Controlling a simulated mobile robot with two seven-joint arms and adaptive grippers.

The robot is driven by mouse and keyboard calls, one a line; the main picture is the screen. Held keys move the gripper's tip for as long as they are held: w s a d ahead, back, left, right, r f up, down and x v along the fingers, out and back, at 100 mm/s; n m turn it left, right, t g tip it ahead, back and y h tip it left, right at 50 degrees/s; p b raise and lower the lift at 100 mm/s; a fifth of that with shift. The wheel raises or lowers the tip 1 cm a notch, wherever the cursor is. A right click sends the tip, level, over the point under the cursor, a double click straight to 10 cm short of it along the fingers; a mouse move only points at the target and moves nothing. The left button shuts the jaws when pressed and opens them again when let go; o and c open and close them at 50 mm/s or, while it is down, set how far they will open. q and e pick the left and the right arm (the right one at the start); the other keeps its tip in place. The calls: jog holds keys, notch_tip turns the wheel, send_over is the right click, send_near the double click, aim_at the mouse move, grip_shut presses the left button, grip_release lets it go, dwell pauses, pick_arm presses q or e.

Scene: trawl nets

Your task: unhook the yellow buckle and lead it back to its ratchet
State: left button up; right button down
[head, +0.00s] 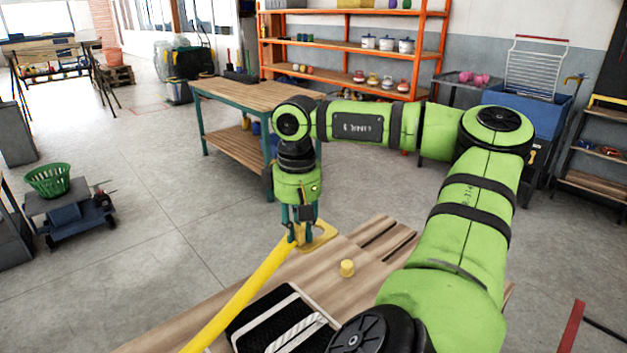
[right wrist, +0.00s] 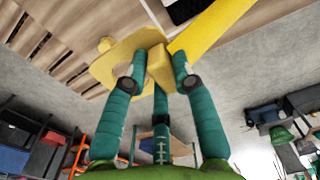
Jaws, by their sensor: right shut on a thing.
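My right gripper (head: 299,237) is shut on the yellow buckle (head: 320,237), over the far edge of the wooden table. In the right wrist view its teal fingers (right wrist: 158,82) pinch the block end of the buckle (right wrist: 112,65), and the flat plate sticks out to the left. The yellow strap (head: 240,299) runs taut from the buckle towards the lower left of the head view. A short yellow peg (head: 347,268) stands bare on the table, apart from the buckle. I cannot make out the ratchet. My left gripper is not in view.
The slatted wooden table (head: 372,262) bears a black panel with white bars (head: 262,318) near the front. A green-legged workbench (head: 235,92) stands behind my right gripper. Orange shelves (head: 350,48) and a blue bin (head: 545,112) are farther back.

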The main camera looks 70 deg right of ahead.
jog(key=w+a+p, duration=0.5)
jog(key=a, duration=0.5)
jog(key=w+a+p, duration=0.5)
jog(key=a+p, duration=0.1)
jog(key=a, duration=0.4)
jog(key=w+a+p, duration=0.4)
jog(key=a+p, duration=0.1)
jog(key=a, duration=0.5)
jog(key=f+b, duration=0.3)
jog(key=f, duration=0.3)
jog(key=f+b, duration=0.2)
jog(key=f, duration=0.5)
jog(key=shift+w+b, duration=0.2)
jog(key=shift+b, duration=0.2)
notch_tip(320, 180, down, 4)
jog(key=b, duration=0.4)
jog(key=shift+f+b, duration=0.7)
jog(key=shift+b, duration=0.15)
jog(key=c, duration=0.9)
grip_release()
jog(key=shift+c, duration=0.2)
